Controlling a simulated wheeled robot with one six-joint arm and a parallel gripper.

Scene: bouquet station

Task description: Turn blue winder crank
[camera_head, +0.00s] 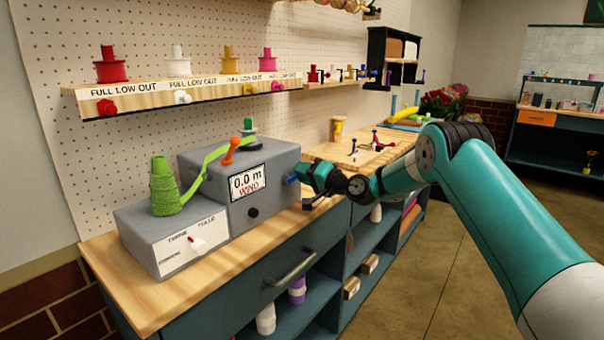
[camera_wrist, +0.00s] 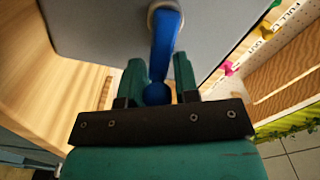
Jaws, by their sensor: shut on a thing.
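The winder is a grey box (camera_head: 221,166) on the wooden bench, with a display reading "0.0 m" and "WIND" on its front. Its blue crank (camera_head: 292,180) is on the right side of the box, mostly hidden by my gripper in the head view. In the wrist view the blue crank (camera_wrist: 165,45) runs from a round pivot at the top down to a round knob. My gripper (camera_wrist: 158,88) is shut on that knob, one teal finger on each side. In the head view my gripper (camera_head: 312,178) reaches the box from the right.
A lower grey box (camera_head: 190,241) with a red-and-white switch and a green twine cone (camera_head: 164,187) stands at left. A green strand passes an orange guide (camera_head: 235,142) to a small spool (camera_head: 248,125). A spool shelf (camera_head: 190,97) is on the pegboard.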

